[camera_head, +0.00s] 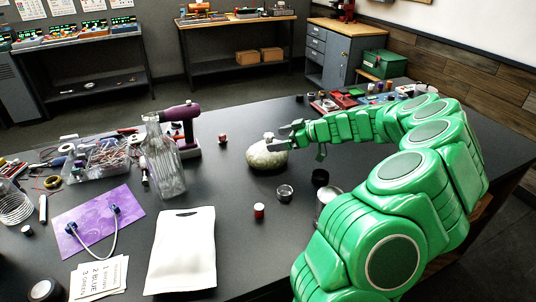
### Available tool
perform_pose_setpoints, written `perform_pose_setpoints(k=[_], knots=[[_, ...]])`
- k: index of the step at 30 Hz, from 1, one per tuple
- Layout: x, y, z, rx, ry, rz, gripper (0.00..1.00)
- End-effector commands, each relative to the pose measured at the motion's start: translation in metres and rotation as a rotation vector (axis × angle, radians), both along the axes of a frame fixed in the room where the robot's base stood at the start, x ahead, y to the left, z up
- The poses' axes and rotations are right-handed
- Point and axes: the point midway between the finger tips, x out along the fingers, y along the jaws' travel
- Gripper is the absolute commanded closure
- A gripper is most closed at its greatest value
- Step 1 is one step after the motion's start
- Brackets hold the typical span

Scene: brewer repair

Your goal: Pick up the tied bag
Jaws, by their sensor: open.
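The tied bag (266,156) is a pale, rounded, lumpy bundle with a small knot on top. It stands upright on the dark table near the middle of the picture. My gripper (289,139) is at the end of the green arm, which reaches in from the right. The gripper is open, with its fingers at the right side of the bag near the knot. I cannot tell whether the fingers touch the bag.
A glass bottle (166,165) and a purple drill (181,125) stand left of the bag. A white pouch (183,252) lies in front. Small jars, including a red-and-white one (259,211), stand nearby. A purple mat (97,222) lies at the left.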

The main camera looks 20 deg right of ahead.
Motion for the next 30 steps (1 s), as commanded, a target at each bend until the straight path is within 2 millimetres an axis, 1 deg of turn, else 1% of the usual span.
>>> perform_pose_setpoints(k=[3, 8, 12, 16, 21, 28, 30], knots=[[0.007, 0.008, -0.006, 0.0, 0.002, 0.0, 0.0], [0.015, 0.017, -0.01, 0.001, 0.003, 0.002, 0.0], [0.025, 0.032, -0.015, 0.001, 0.004, 0.006, 0.0], [0.036, 0.042, -0.021, 0.001, 0.003, 0.004, 0.0], [0.042, 0.048, -0.025, 0.001, 0.001, 0.001, 0.0], [0.043, 0.048, -0.025, 0.001, 0.001, 0.0, 0.0], [0.043, 0.048, -0.025, 0.001, 0.001, 0.0, 0.11]])
